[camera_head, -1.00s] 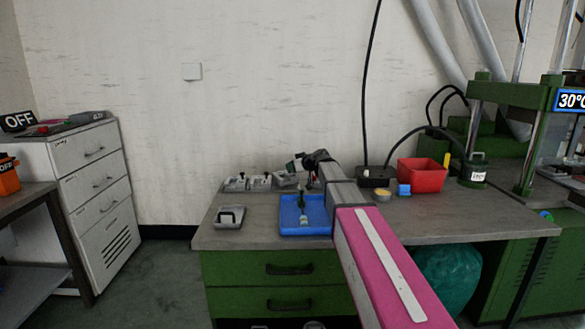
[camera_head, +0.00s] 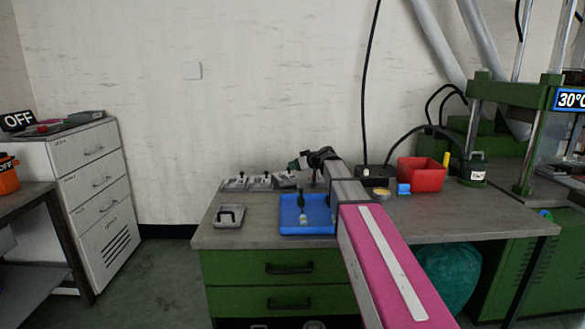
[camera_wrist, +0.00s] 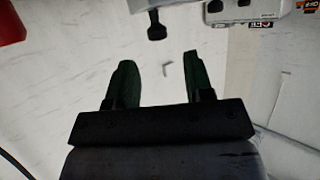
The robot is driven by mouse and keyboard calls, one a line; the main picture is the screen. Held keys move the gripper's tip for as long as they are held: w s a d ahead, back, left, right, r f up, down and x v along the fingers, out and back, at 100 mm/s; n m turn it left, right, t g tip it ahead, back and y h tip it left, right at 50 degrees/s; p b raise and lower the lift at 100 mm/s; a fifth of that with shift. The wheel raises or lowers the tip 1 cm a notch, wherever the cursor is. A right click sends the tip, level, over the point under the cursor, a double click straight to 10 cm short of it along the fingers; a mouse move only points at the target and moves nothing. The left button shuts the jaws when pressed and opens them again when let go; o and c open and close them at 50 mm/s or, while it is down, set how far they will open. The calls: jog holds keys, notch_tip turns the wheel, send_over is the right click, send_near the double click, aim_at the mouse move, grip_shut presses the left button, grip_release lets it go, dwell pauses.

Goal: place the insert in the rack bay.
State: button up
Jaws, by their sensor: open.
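Three small grey inserts with black knobs stand in a row at the back left of the bench in the head view: left (camera_head: 235,184), middle (camera_head: 261,182), right (camera_head: 286,181). The rack under them is too small to make out. My gripper (camera_head: 295,164) is just above the right insert. In the wrist view its two dark green fingers (camera_wrist: 158,62) are spread with nothing between them. A black knob (camera_wrist: 156,30) shows beyond the fingertips, apart from them; it looks like an insert's knob.
A blue tray (camera_head: 320,229) holding a green item and pale pieces lies in front of my arm. A grey block with a black handle (camera_head: 229,216) sits to its left.

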jog(key=v, duration=0.9)
